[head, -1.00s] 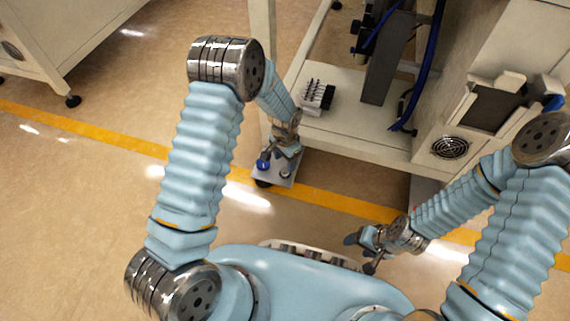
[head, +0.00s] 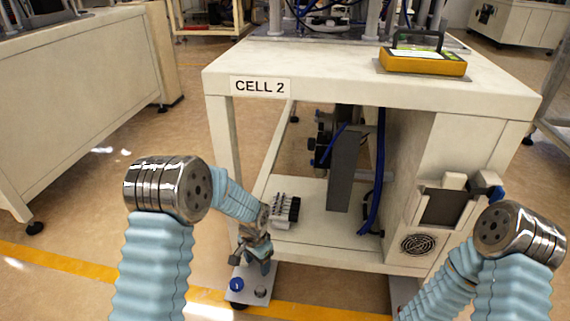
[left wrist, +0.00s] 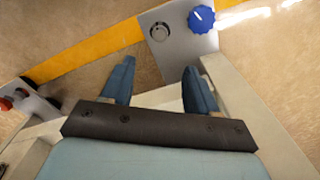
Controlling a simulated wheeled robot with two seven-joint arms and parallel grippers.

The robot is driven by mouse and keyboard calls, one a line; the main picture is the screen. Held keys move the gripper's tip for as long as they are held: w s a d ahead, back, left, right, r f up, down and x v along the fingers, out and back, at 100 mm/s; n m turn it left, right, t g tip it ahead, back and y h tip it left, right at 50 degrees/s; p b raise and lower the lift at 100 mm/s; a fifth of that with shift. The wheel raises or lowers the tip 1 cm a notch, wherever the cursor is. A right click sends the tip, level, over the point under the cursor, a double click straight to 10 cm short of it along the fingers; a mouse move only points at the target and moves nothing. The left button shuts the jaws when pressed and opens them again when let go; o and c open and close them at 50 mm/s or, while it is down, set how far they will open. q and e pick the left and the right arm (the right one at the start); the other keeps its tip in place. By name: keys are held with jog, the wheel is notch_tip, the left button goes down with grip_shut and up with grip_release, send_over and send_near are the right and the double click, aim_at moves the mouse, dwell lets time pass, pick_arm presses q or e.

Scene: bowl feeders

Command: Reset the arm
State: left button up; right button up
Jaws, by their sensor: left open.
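My left arm reaches down at the left of the cell. Its gripper (head: 254,257) hangs above a small metal plate (head: 243,297) low at the cell's front left leg. In the left wrist view my two blue-grey fingers (left wrist: 158,88) are spread apart with nothing held between them. The plate (left wrist: 186,48) lies beyond the fingertips, with a blue knob (left wrist: 201,19) and a round silver button (left wrist: 160,31). The blue knob also shows in the head view (head: 236,285). My right arm comes in at the lower right; its gripper is outside the picture.
The white CELL 2 table (head: 330,88) carries a yellow device (head: 422,62) on top. A rack with dark-topped pieces (head: 285,210) sits on its lower shelf (head: 330,235). A red knob (left wrist: 6,104) shows at the left wrist view's edge.

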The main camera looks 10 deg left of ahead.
pick_arm(q)
jog(key=s+d+f+n+h, duration=0.2)
jog(key=s+f+n, duration=0.25)
jog(key=s, duration=0.65)
jog(key=s+d+f+n+h, duration=0.15)
jog(key=s+f+n, duration=0.3)
jog(key=s, duration=0.55)
notch_tip(320, 180, up, 11)
jog(key=p, duration=1.2)
jog(key=shift+s+d+t+h, duration=0.15)
jog(key=shift+s+t+h, duration=0.05)
jog(key=shift+t+h, duration=0.2)
